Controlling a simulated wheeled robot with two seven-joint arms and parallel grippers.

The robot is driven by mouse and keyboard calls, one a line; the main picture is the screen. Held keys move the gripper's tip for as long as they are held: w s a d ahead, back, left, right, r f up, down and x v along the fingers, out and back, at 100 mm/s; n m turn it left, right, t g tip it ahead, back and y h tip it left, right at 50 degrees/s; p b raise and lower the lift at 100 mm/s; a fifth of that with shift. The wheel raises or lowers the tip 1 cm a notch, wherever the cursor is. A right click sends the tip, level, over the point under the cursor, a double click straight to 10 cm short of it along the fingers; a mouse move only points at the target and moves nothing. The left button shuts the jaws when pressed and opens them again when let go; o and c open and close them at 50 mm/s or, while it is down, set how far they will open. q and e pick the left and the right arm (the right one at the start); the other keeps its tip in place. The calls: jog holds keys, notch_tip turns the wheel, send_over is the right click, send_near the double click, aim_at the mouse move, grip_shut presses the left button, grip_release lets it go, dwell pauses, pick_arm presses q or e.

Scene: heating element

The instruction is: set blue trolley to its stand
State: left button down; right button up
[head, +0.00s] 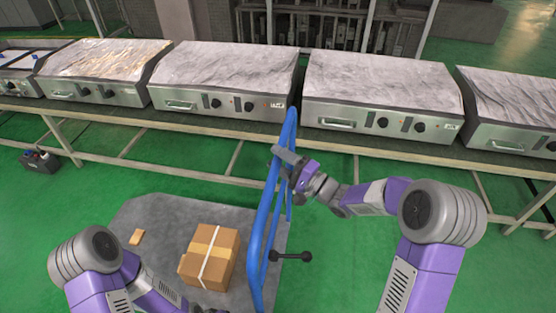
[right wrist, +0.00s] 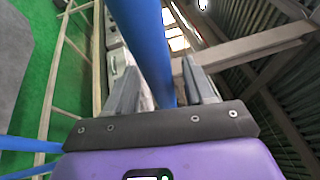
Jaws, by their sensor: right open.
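The blue trolley has a grey flat deck (head: 150,215) and a tall blue tube handle (head: 263,225) on its right side. My right gripper (head: 283,163) is at the upper part of this handle. In the right wrist view, my right gripper (right wrist: 160,88) is open, and a blue handle tube (right wrist: 143,35) runs between its two fingers; I cannot tell whether they touch it. My left arm comes in at the bottom left, over the deck's near edge, and its gripper is out of view. I cannot make out a marked stand for the trolley.
A taped cardboard box (head: 208,258) and a small tan piece (head: 136,237) lie on the deck. A long bench (head: 140,117) with several metal heating units (head: 225,80) crosses behind. A black case (head: 40,160) sits on the green floor at left.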

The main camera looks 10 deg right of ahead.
jog(key=shift+w+a, duration=0.1)
jog(key=shift+w, duration=0.05)
grip_shut()
dwell(0.4)
